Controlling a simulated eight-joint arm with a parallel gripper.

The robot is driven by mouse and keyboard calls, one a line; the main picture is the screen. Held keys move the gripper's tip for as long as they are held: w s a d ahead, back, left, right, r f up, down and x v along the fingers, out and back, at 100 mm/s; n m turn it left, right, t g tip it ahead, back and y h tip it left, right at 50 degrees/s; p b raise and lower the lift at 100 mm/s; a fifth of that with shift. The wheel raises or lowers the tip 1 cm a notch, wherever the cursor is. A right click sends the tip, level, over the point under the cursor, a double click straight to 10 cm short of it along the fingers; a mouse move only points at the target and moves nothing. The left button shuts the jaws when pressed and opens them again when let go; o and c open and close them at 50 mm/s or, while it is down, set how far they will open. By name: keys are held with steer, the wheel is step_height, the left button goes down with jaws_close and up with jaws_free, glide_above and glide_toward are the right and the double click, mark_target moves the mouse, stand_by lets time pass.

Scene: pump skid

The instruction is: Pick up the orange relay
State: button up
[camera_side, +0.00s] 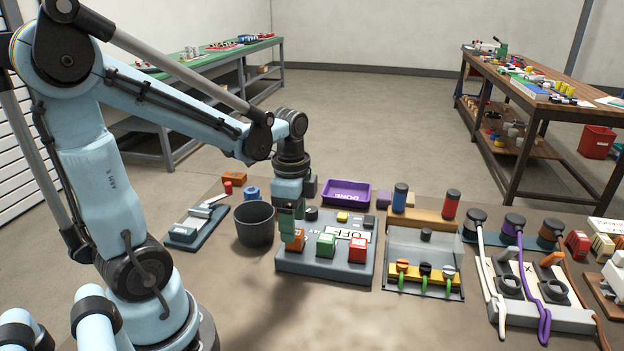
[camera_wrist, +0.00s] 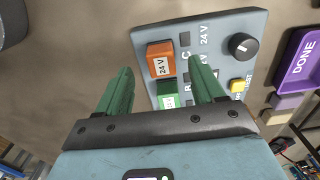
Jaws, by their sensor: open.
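The orange relay (camera_wrist: 160,60) is a block with a white "24 V" label, seated on the grey panel (camera_wrist: 200,20) in the wrist view. In the side view the orange relay (camera_side: 296,241) stands at the panel's left, partly covered by my gripper. My gripper (camera_side: 289,228) points down over it there. In the wrist view my gripper's green fingers (camera_wrist: 163,86) are apart with nothing between them gripped. The orange relay lies just beyond the fingertips, and the green relay (camera_wrist: 167,101) shows between the fingers.
On the panel, a green relay (camera_side: 326,245) and a red relay (camera_side: 358,250) stand right of the orange one. A dark bucket (camera_side: 254,226) is close on the left. A purple DONE tray (camera_side: 347,192) lies behind. A clear-lidded box (camera_side: 424,268) with levers sits right.

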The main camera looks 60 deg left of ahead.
steer(key=shift+w+f, duration=0.15)
steer(key=shift+f, duration=2)
steer(key=shift+c, duration=0.5)
steer(key=c, duration=0.9)
steer(key=shift+r, duration=0.1)
steer(key=shift+r, duration=0.85)
step_height(320, 180, up, 2)
steer(key=shift+r, duration=0.2)
steer(key=s+d+r, duration=0.1)
steer(key=d+r, duration=0.1)
steer(key=d, duration=0.1)
steer(key=d+r, duration=0.2)
steer(key=d, duration=0.2)
steer(key=s+d+r, duration=0.1)
steer(key=d+r, duration=0.1)
steer(key=d, duration=0.2)
steer(key=shift+s+d+r, duration=0.2)
steer(key=shift+s+r, duration=0.1)
steer(key=shift+r, duration=0.05)
